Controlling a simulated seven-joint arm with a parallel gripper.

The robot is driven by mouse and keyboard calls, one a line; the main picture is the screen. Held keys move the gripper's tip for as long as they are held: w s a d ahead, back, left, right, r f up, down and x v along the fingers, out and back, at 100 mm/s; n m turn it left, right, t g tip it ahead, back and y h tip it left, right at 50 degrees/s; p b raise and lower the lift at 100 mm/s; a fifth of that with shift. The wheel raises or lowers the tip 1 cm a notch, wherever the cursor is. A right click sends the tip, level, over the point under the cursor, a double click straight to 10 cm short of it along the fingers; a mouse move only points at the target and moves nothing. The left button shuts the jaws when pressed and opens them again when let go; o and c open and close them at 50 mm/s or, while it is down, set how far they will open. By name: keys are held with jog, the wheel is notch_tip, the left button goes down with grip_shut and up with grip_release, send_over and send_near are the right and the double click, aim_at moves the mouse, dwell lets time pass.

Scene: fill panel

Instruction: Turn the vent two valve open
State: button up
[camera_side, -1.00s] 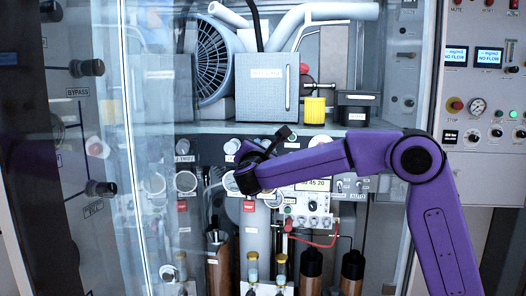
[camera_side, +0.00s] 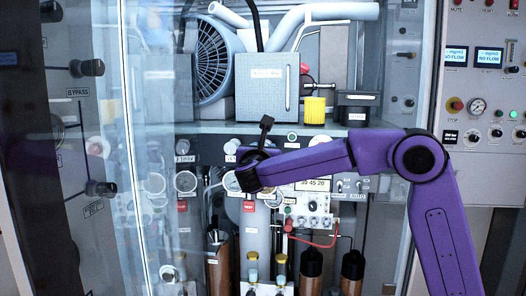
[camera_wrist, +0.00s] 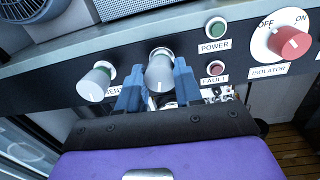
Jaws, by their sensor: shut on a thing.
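In the wrist view, the two blue fingers of my gripper (camera_wrist: 158,78) are closed on the sides of a grey valve knob (camera_wrist: 160,69). The knob has a green collar behind it and a white line on its face, pointing roughly downward. Its label is hidden by my gripper, so I cannot read whether it says vent two. A similar grey knob (camera_wrist: 95,82) stands just to the left, clear of the fingers, with its label mostly covered. In the side view my purple wrist hides the fingers and the held knob.
Right of the held knob are a green POWER button (camera_wrist: 216,28), a red FAULT button (camera_wrist: 215,68) and a red ISOLATOR switch (camera_wrist: 289,42). A glass door (camera_side: 140,200) stands to the left.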

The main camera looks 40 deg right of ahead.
jog(key=shift+f, duration=0.15)
jog(key=o, duration=1)
jog(key=shift+s, duration=0.1)
jog(key=v, duration=1.7)
jog(key=shift+a, duration=0.2)
